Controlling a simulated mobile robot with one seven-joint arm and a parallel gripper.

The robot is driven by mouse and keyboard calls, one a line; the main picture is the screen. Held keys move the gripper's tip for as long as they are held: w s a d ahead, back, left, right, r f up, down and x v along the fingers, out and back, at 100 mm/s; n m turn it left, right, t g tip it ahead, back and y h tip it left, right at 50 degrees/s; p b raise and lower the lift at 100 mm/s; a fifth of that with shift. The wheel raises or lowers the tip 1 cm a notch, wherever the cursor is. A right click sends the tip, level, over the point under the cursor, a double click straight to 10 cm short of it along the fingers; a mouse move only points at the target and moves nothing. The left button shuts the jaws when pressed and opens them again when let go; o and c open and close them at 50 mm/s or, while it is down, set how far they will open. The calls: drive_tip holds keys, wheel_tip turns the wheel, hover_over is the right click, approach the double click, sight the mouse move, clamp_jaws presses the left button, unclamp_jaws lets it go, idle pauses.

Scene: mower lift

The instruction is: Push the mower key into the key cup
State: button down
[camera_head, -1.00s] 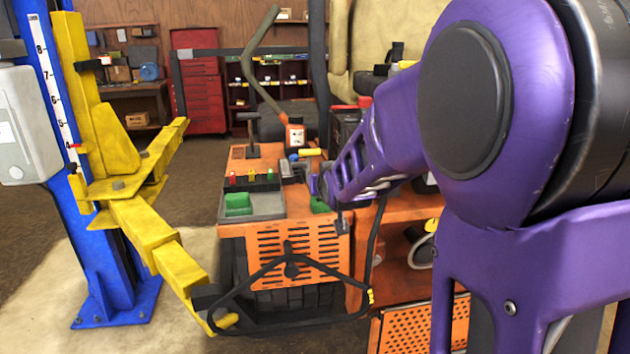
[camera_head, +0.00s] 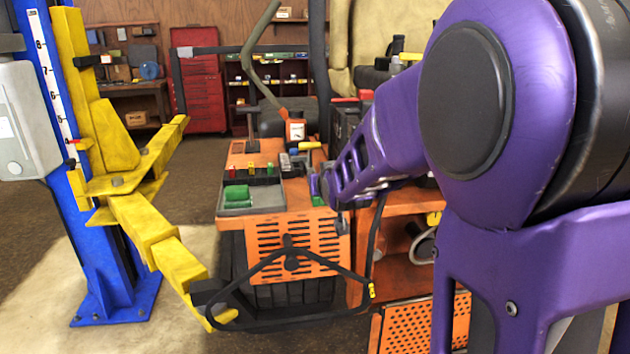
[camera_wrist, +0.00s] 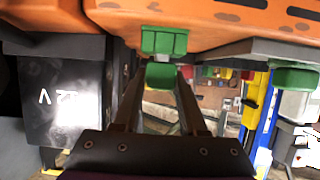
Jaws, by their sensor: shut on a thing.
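In the wrist view a green block, apparently the mower key (camera_wrist: 161,76), sits between the tips of my gripper (camera_wrist: 160,82). The fingers are closed on it. A second green piece (camera_wrist: 164,41) is just above it in the picture, at the edge of the orange deck; it may be the key cup, but I cannot tell. Whether the two touch is not clear. In the head view my gripper (camera_head: 326,190) is at the right front of the orange deck (camera_head: 272,223). A bit of green (camera_head: 318,200) shows beside it. My arm hides much of that corner.
A grey tray (camera_head: 262,208) with a green block (camera_head: 236,194) lies left of my gripper. A black handle loop (camera_head: 245,325) sticks out in front. A yellow lift arm (camera_head: 150,225) on a blue post (camera_head: 115,270) is at the left. Orange shelves (camera_head: 400,240) stand to the right.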

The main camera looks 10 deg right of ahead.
drive_tip(key=shift+f, duration=0.25)
drive_tip(key=shift+c, duration=1.9)
unclamp_jaws()
drive_tip(key=shift+s+r, duration=0.1)
